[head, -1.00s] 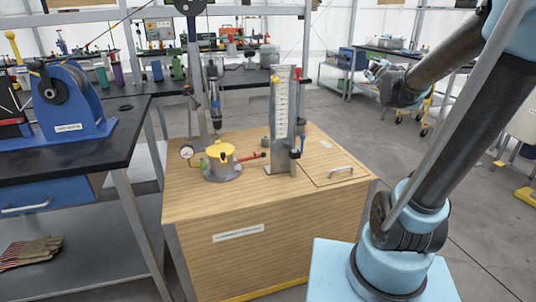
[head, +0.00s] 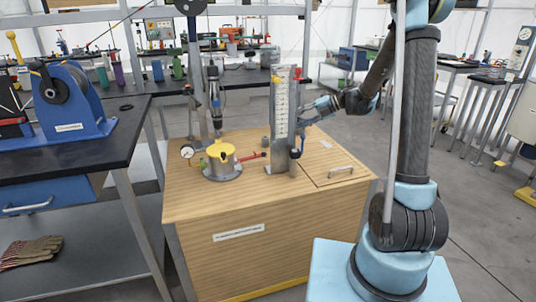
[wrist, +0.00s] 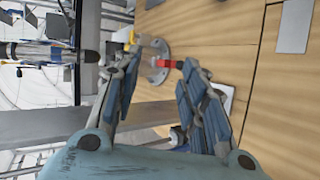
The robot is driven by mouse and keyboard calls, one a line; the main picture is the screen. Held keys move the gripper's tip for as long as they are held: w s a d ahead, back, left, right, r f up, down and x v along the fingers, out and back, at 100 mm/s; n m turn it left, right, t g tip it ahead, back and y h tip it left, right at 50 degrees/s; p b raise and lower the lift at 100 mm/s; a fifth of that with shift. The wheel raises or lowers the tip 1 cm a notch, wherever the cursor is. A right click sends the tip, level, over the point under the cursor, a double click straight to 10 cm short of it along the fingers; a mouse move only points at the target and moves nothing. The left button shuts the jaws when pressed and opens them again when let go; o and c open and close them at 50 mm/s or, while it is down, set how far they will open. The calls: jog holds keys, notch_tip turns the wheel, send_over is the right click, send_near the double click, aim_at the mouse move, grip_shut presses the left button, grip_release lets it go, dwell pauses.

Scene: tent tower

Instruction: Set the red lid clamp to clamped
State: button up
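The red lid clamp (head: 251,156) is a short red lever at the right side of a yellow-lidded pot (head: 221,160) on the wooden cabinet top. In the wrist view the red clamp (wrist: 170,63) shows beyond the fingertips, next to the pot's round grey base (wrist: 153,60). My gripper (wrist: 162,68) is open and empty, its two blue-padded fingers spread apart. In the head view my gripper (head: 302,125) is behind and right of the upright scale column, partly hidden by it. It is apart from the clamp.
The upright scale column (head: 283,125) stands on the cabinet (head: 270,235) between my gripper and the pot. A dial gauge (head: 187,151) sits left of the pot. A hatch with a handle (head: 341,172) lies at the cabinet's right. A black bench (head: 75,155) stands to the left.

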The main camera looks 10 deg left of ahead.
notch_tip(320, 180, down, 5)
jog(key=s+d+n+g+h, duration=0.1)
jog(key=s+g+h, duration=0.1)
send_near(252, 156)
jog(key=f, duration=0.3)
jog(key=a+f, duration=0.1)
jog(key=shift+w+f, duration=0.2)
jog(key=shift+w, duration=0.2)
jog(key=shift+c, duration=0.4)
grip_shut()
jog(key=shift+a, duration=0.15)
jog(key=shift+r, duration=0.15)
